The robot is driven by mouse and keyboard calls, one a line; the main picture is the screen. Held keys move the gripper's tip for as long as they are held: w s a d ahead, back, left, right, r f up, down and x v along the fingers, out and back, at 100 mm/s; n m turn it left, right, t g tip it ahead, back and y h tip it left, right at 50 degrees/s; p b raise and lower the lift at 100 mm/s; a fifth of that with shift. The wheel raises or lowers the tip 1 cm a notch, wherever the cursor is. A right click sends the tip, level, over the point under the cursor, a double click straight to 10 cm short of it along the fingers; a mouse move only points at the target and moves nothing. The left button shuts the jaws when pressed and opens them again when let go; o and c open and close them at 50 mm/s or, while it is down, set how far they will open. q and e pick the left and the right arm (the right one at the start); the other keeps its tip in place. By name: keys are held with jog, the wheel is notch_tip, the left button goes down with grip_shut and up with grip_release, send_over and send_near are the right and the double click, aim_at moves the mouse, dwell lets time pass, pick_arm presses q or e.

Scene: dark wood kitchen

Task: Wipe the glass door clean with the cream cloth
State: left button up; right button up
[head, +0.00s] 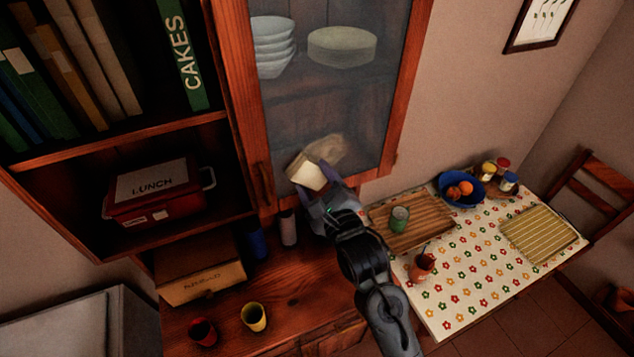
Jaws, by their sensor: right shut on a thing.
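The glass door (325,105) of the wooden cabinet stands upright in the upper middle of the head view, with a red-brown wooden frame. The glass looks hazy, and a brownish smear (328,149) shows low on it, just above the cloth. My right gripper (314,180) is shut on the cream cloth (308,176), at the lower part of the glass. The cloth is at or very close to the pane; I cannot tell whether it touches. The fingers hide part of the cloth. My left gripper is not in view.
White bowls (272,45) and a round dish (341,47) stand behind the glass. Below are a wooden counter (290,290) with a yellow cup (253,317) and a red cup (203,331). A table with a flowered cloth (470,270) stands at right, holding a wooden tray (435,231) and blue bowl (448,196).

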jog(key=shift+w+a, duration=0.1)
jog(key=shift+w, duration=0.15)
dwell(0.4)
jog(key=shift+w+a, duration=0.25)
jog(key=shift+w, duration=0.35)
jog(key=shift+w+d+r+p, duration=0.15)
jog(key=shift+w+d+p, duration=0.1)
jog(key=shift+d+p, duration=0.45)
jog(key=d, duration=0.1)
jog(key=w+d+p, duration=0.1)
jog(key=d, duration=0.1)
jog(key=shift+w+p, duration=0.1)
jog(key=shift+p, duration=0.2)
jog(key=shift+w+d+p, duration=0.3)
jog(key=shift+d+p, duration=0.05)
jog(key=shift+d, duration=0.2)
jog(key=shift+w+d+p, duration=0.25)
jog(key=shift+d+p, duration=0.05)
jog(key=shift+d, duration=0.25)
